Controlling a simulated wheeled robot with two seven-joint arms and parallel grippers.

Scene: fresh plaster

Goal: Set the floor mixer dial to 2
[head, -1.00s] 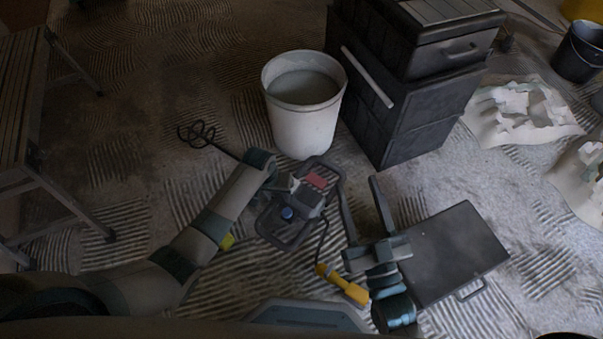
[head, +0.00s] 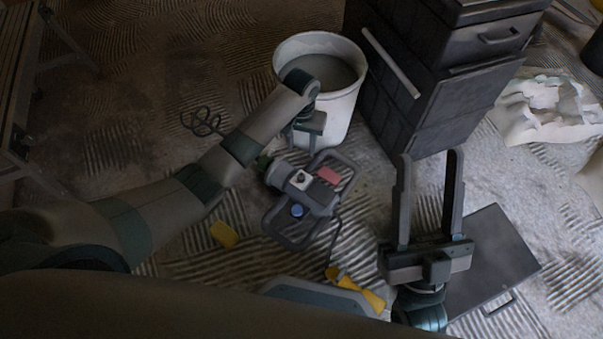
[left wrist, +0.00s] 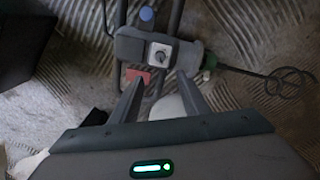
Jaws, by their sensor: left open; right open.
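The floor mixer (head: 318,198) lies on the floor with a dark looped frame, a grey body, a red patch and a blue knob (head: 297,211). Its dial (head: 301,179) is a dark knob on a pale square plate, also seen in the left wrist view (left wrist: 160,56). Its setting is too small to read. My left gripper (left wrist: 160,88) is open and empty, with the dial just beyond its fingertips; in the head view it hangs above the mixer's far end, fingers mostly hidden. My right gripper (head: 430,160) is open and empty, right of the mixer.
A white bucket (head: 340,104) of grey liquid stands behind the mixer, beside a stack of dark boxes (head: 450,90). A flat dark case (head: 495,262) lies at right. A yellow-handled tool (head: 355,288) lies in front; the mixer's wire whisk (head: 204,122) extends left.

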